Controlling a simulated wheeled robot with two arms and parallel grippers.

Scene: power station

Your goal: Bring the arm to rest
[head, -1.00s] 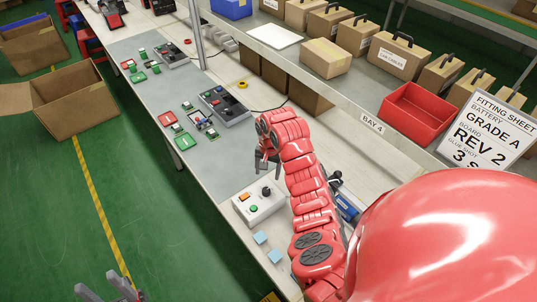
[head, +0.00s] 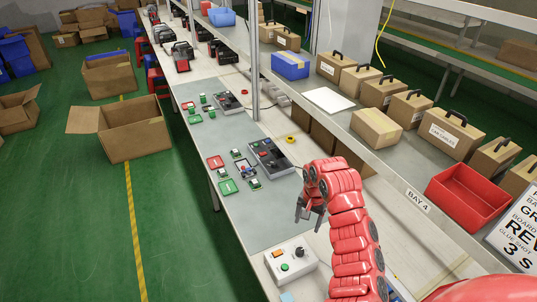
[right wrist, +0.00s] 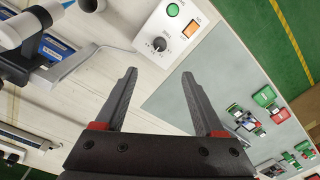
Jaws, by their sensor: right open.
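My right arm is red and reaches in from the lower right of the head view over the bench. Its dark right gripper (head: 308,212) is over the bench, a little beyond the white control box (head: 291,262). In the right wrist view the two fingers of the right gripper (right wrist: 159,75) are apart, with nothing between them. That view also shows the control box (right wrist: 168,28), with a green button, an orange switch and a black knob, past the fingertips. My left gripper is not in view.
A grey device with a dark panel (head: 270,157) and several small green and red boards lie on the grey mat (head: 262,215). A shelf at right holds cardboard cases and a red bin (head: 468,197). An open carton (head: 132,135) stands on the green floor. A blue tool (right wrist: 55,48) lies near the box.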

